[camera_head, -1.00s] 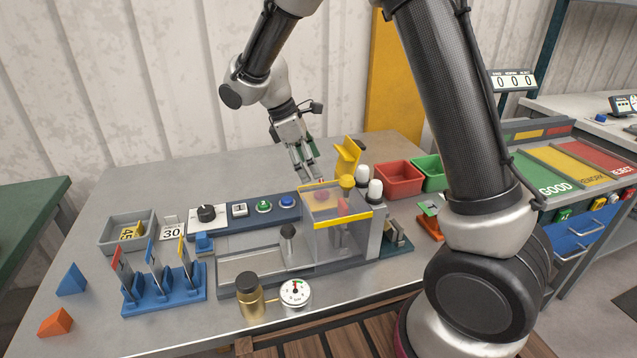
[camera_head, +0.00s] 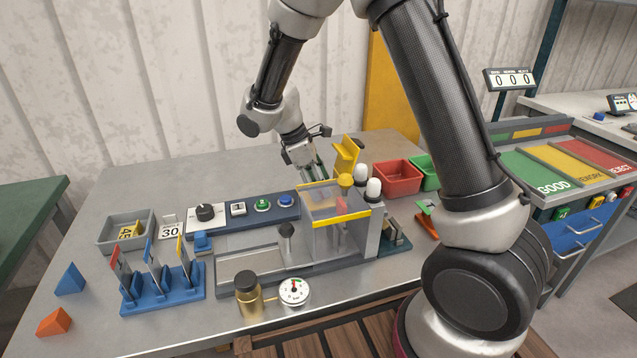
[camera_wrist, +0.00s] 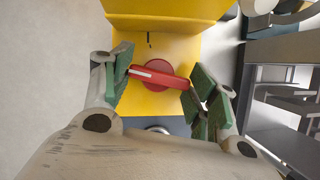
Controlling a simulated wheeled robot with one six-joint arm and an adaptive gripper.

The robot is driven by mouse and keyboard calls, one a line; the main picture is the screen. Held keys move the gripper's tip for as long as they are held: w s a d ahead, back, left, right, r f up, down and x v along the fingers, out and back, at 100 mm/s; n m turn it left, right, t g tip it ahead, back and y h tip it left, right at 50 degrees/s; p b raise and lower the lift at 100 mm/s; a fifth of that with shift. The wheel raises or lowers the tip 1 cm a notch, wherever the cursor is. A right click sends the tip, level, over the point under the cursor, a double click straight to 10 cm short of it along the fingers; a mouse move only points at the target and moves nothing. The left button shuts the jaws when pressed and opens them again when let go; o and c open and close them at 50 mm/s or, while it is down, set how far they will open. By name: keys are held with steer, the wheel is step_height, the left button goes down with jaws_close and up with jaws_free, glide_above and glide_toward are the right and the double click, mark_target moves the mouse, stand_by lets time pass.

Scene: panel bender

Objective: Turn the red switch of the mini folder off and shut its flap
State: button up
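The red switch (camera_wrist: 160,76) is a bar handle on a round red hub, on a yellow plate (camera_wrist: 150,100) in the wrist view. Its bar lies nearly crosswise, with the white-marked left end slightly higher. My gripper (camera_wrist: 162,85) is open, with one green-padded finger beside each end of the bar; I cannot tell whether the pads touch it. The yellow flap (camera_head: 346,155) stands raised behind the mini folder (camera_head: 330,262) in the head view and shows at the top of the wrist view (camera_wrist: 165,10). In the head view my fingertips are partly hidden behind the folder's clear guard.
The clear yellow-edged guard (camera_head: 342,218) stands in front of my gripper. Two white-capped posts (camera_head: 374,190) and a red bin (camera_head: 398,179) are to the right. The button panel (camera_head: 250,210) lies to the left. The table behind it is clear.

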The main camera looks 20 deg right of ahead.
steer(key=n+t, duration=0.1)
steer(key=n, duration=0.2)
steer(key=o, duration=1)
steer(key=v, duration=1.2)
steer(key=shift+s, duration=0.2)
